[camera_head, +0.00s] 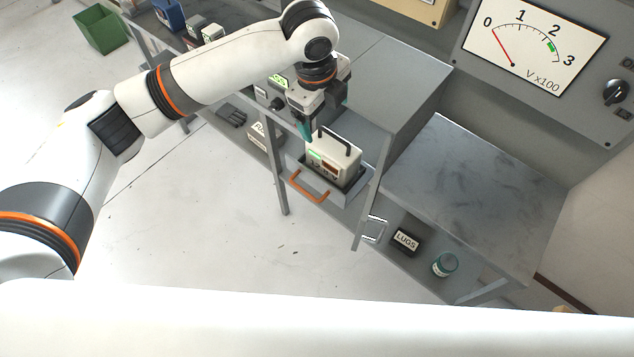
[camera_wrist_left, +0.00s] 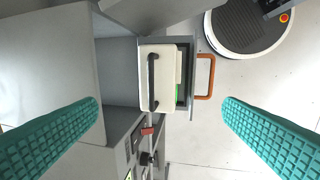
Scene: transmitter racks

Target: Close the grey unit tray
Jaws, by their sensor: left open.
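The grey unit tray (camera_head: 354,190) is pulled out from the rack, with an orange handle (camera_head: 308,187) on its front. A cream unit (camera_head: 333,158) with a black carrying handle and a lit green display stands in it. My left gripper (camera_head: 308,128) is just above and behind the unit, pointing down. In the left wrist view its teal fingers (camera_wrist_left: 162,135) are wide apart with nothing between them. That view also shows the tray's orange handle (camera_wrist_left: 206,77) and the unit (camera_wrist_left: 152,80) from above. My right gripper is not in view.
A grey bench (camera_head: 470,190) stands to the right, with a LUGS box (camera_head: 405,240) and a teal-lidded jar (camera_head: 445,264) on its lower shelf. A meter panel (camera_head: 535,45) is behind. Small devices (camera_head: 205,32) and a green bin (camera_head: 100,30) are at the back left. The floor in front is clear.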

